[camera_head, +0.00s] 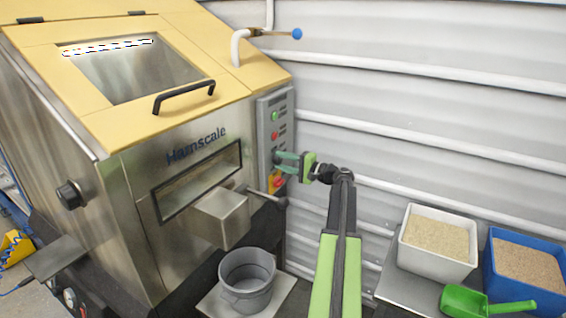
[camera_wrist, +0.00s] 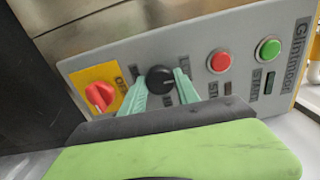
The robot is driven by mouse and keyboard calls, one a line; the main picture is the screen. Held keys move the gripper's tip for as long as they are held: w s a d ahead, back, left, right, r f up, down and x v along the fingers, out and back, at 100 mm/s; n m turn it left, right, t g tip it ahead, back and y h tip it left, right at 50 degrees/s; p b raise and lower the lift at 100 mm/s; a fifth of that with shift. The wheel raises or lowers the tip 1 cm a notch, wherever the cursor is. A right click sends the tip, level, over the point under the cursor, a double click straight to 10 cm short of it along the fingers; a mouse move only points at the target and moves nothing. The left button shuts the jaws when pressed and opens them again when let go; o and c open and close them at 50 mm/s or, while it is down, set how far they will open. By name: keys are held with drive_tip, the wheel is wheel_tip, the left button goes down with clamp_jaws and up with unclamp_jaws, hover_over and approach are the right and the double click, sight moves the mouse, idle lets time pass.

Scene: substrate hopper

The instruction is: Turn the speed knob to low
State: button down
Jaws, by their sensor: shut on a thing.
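The speed knob (camera_wrist: 160,79) is a round black knob with a pale pointer mark, on a grey control panel (camera_wrist: 200,90). In the wrist view my gripper (camera_wrist: 162,84) has its two teal fingers on either side of the knob, shut on it. The mark's exact setting is hard to tell, and the labels around the knob are partly hidden by the fingers. In the head view my gripper (camera_head: 288,161) reaches the panel (camera_head: 266,118) on the machine's right side and hides the knob.
A red switch on a yellow plate (camera_wrist: 99,95) sits left of the knob. A red button (camera_wrist: 219,61) and a green button (camera_wrist: 268,48) sit to its right. A black-ended lever (camera_head: 268,196) sticks out below my gripper. A grey bucket (camera_head: 247,290) stands below the spout.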

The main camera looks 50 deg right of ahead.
drive_tip(key=shift+n, duration=0.3)
idle(0.4)
drive_tip(key=c, duration=0.9)
unclamp_jaws()
drive_tip(key=v, duration=1.7)
drive_tip(key=shift+s, duration=0.2)
drive_tip(key=shift+f, duration=0.1)
